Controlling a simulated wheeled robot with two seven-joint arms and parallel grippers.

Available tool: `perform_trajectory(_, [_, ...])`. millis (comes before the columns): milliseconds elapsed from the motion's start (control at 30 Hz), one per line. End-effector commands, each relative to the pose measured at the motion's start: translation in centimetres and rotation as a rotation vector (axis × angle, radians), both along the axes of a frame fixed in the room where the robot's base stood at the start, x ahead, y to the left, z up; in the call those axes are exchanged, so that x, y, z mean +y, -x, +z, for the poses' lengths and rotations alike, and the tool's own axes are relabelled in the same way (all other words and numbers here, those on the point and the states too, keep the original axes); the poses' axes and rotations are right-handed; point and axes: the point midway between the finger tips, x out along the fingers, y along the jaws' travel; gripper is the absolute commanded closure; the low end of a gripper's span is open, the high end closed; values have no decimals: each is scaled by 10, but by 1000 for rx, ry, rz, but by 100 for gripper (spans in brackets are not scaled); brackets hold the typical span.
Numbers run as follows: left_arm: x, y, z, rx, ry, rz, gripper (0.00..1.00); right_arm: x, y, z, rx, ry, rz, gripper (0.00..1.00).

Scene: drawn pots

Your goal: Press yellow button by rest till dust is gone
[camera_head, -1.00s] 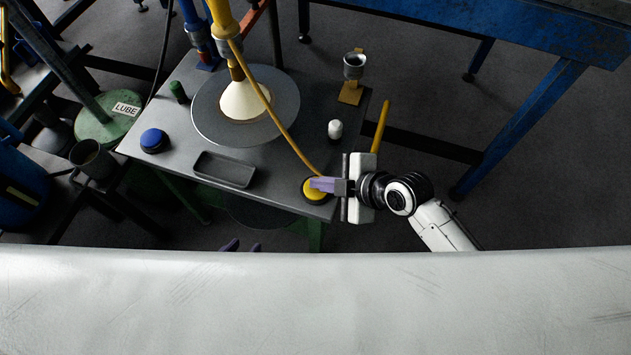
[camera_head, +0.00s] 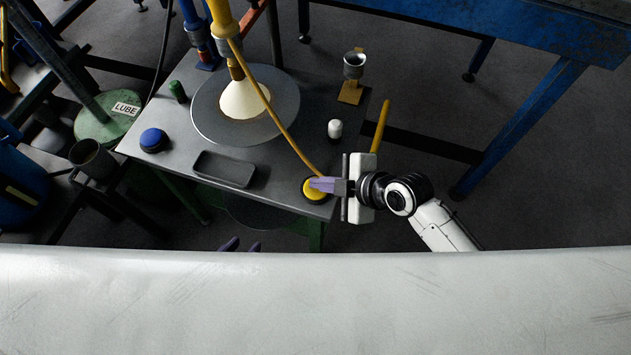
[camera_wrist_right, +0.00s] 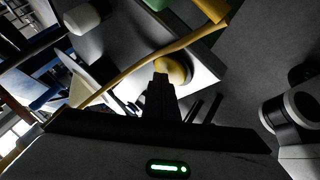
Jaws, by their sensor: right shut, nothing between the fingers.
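The yellow button (camera_head: 312,197) sits in a dark ring at the table's near right corner, and it shows in the right wrist view (camera_wrist_right: 175,68). My right gripper (camera_head: 317,184) is shut and empty, its purple fingertips over the button. In the right wrist view the dark fingers (camera_wrist_right: 161,77) overlap the button's edge; whether they push it down I cannot tell. A cream cone (camera_head: 241,101) stands on a round grey disc (camera_head: 211,119), under a yellow nozzle. I cannot make out dust. My left gripper (camera_head: 242,245) shows only two separated purple tips above the pale front edge.
A blue button (camera_head: 154,140), a dark tray (camera_head: 224,169), a green knob (camera_head: 178,91) and a white knob (camera_head: 335,128) are on the table.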

Motion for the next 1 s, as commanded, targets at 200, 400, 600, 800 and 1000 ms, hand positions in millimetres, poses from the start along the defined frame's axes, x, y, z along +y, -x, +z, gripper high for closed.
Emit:
perform_trajectory(200, [0, 2, -5, 4, 0, -1, 69, -1, 2, -11, 7, 8, 2, 100])
perform_trajectory(400, [0, 3, -7, 8, 0, -1, 69, -2, 3, -12, 11, 10, 1, 100])
perform_trajectory(600, [0, 3, -1, 9, -1, -1, 69, -3, 4, -8, 12, 11, 2, 100])
perform_trajectory(800, [0, 3, 0, 9, -1, -1, 69, -4, 6, -9, 15, 12, 2, 100])
perform_trajectory(1000, [0, 3, 3, 9, -1, -1, 69, -4, 6, -6, 16, 14, 2, 100])
